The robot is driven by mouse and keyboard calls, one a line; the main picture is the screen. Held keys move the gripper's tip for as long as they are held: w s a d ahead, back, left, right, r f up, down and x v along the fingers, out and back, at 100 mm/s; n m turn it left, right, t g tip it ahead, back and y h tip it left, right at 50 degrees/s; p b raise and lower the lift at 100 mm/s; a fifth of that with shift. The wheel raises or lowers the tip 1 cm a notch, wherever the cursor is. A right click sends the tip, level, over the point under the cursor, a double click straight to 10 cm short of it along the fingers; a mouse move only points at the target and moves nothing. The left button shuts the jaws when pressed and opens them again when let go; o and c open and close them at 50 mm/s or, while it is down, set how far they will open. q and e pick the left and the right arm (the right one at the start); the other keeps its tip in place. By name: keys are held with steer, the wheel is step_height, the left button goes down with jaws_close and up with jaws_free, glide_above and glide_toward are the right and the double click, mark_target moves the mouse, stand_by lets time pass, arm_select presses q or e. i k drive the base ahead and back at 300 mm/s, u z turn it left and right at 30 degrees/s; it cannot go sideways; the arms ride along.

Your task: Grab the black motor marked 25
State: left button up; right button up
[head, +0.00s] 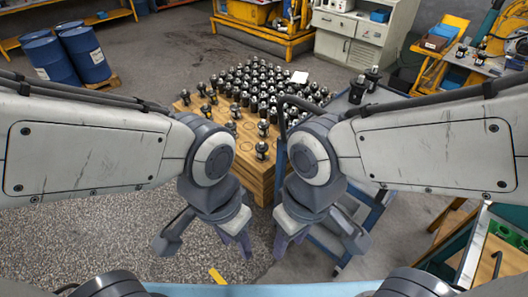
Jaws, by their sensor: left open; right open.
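Many black motors (250,88) with pale metal tops stand crowded on the far part of a wooden block table (252,172). A few stand apart nearer me, including one near the front edge (262,151) and one behind it (263,129). The markings are too small to read, so I cannot tell which motor is marked 25. My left gripper (236,246) is open and empty, pointing down in front of the table. My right gripper (289,246) is open and empty beside it. Both are nearer me than the motors and apart from them.
A blue cart (378,205) stands right of the table, with two black motors (357,91) on its far end. Blue barrels (84,52) stand far left. Open floor (110,235) lies left of the table.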

mark_target(261, 147)
steer(key=z, duration=0.3)
steer(key=k, duration=0.3)
steer(key=u, duration=1.4)
steer(key=i, duration=1.7)
steer(key=z, duration=1)
steer(key=i, duration=0.75)
steer(key=z, duration=0.85)
steer(key=i, duration=0.55)
